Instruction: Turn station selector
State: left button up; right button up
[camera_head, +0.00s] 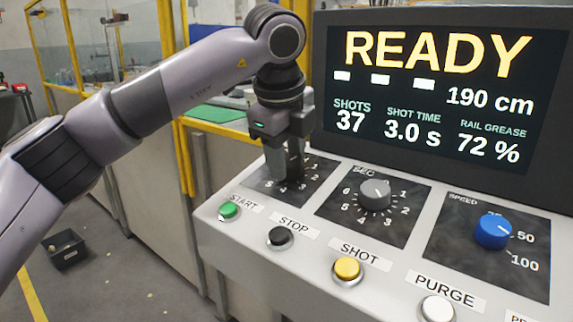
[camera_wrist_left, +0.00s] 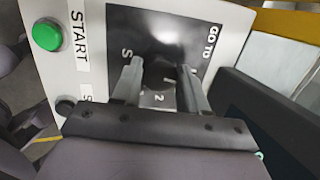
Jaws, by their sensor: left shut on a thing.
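The station selector (camera_wrist_left: 158,76) is a dark round knob on the leftmost black dial plate of the console, labelled "GO TO" in the left wrist view. My left gripper (camera_head: 291,172) reaches down over this plate in the head view and hides the knob there. In the left wrist view its two fingers (camera_wrist_left: 160,82) stand on either side of the knob, shut on it. The numbers 1 and 2 and the letter S show around the dial. The knob's pointer is hidden. My right gripper is not in view.
A grey "SEC" knob (camera_head: 375,194) and a blue "SPEED" knob (camera_head: 492,231) sit to the right. Green START (camera_head: 229,210), black STOP (camera_head: 279,237), yellow SHOT (camera_head: 347,269) and white PURGE (camera_head: 437,308) buttons line the front. The screen (camera_head: 440,90) reads READY.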

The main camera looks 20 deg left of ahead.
pick_arm(q)
jog(key=shift+n+b, duration=0.4)
jog(key=shift+n, duration=0.7)
jog(key=shift+r, duration=0.1)
jog(key=o, duration=1)
jog(key=shift+o, duration=0.2)
jog(key=v, duration=0.7)
jog(key=shift+d, duration=0.1)
